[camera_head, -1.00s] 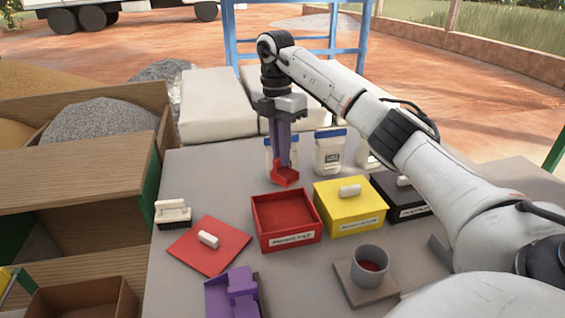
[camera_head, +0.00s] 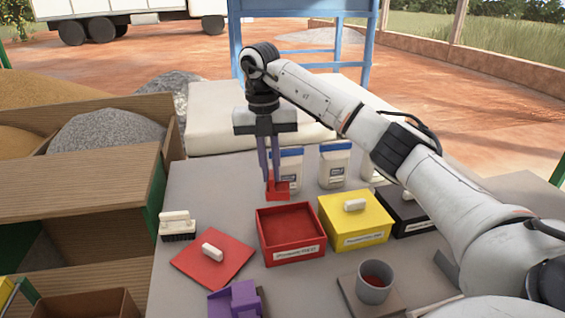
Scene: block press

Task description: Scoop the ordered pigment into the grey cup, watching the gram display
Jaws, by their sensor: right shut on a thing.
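My right gripper (camera_head: 268,180) is shut on a red scoop (camera_head: 278,191), held behind the open red box (camera_head: 290,254), which holds dark red pigment (camera_head: 289,228). The box's square red lid (camera_head: 192,263), with a white handle, lies on the table to its left. The grey cup (camera_head: 373,289) stands at front right on a flat brownish plate (camera_head: 350,296), with some red pigment inside. I cannot make out a gram display. My left gripper is not in view.
A yellow lidded box (camera_head: 354,232) and a black lidded box (camera_head: 402,218) stand right of the red box. White jars (camera_head: 333,172) stand behind. A brush (camera_head: 177,226) and a purple object (camera_head: 236,300) are on the left part of the table (camera_head: 225,212).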

